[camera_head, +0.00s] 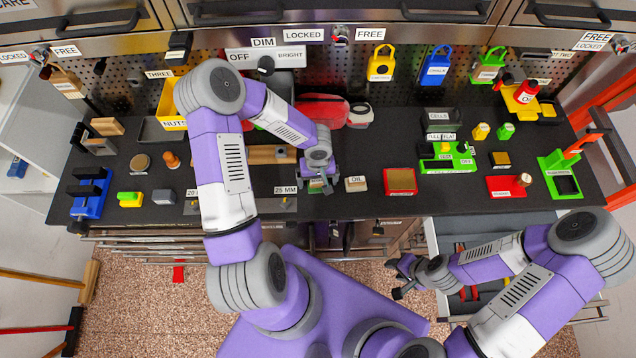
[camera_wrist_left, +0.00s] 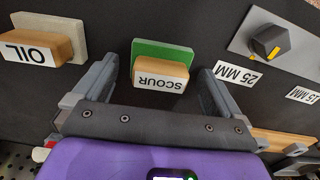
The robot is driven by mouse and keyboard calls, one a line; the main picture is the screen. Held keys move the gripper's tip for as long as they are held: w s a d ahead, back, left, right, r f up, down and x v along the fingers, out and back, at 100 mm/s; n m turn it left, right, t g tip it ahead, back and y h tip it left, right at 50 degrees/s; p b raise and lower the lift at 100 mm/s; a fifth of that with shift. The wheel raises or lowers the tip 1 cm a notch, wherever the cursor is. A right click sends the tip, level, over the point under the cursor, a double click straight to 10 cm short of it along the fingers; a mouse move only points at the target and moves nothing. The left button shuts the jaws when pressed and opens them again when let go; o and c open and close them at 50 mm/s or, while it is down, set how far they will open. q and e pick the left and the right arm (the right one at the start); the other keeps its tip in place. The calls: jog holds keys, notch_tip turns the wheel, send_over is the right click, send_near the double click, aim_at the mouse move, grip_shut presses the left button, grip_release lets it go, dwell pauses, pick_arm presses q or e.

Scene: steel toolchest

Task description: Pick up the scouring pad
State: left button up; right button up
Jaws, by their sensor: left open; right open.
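The scouring pad (camera_wrist_left: 162,52) has a green base and a wooden block labelled SCOUR, and lies on the dark worktop. In the head view its green part (camera_head: 316,187) is partly hidden under my left gripper (camera_head: 319,182). In the left wrist view my left gripper (camera_wrist_left: 160,84) is open. Its fingers stand on either side of the pad with gaps, and hold nothing. My right gripper (camera_head: 397,278) is open and empty, low at the front near an open drawer.
A block labelled OIL (camera_head: 357,184) lies just right of the pad. A dark knob by a 25 MM label (camera_wrist_left: 268,42) is on its other side in the wrist view. A red box (camera_head: 400,181) stands further right. A red object (camera_head: 322,110) lies behind.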

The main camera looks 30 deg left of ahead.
pick_arm(q)
jog(key=shift+w+f, duration=0.1)
jog(key=shift+f, duration=0.05)
jog(key=c, duration=1.1)
jog(key=shift+c, duration=0.2)
notch_tip(320, 180, up, 10)
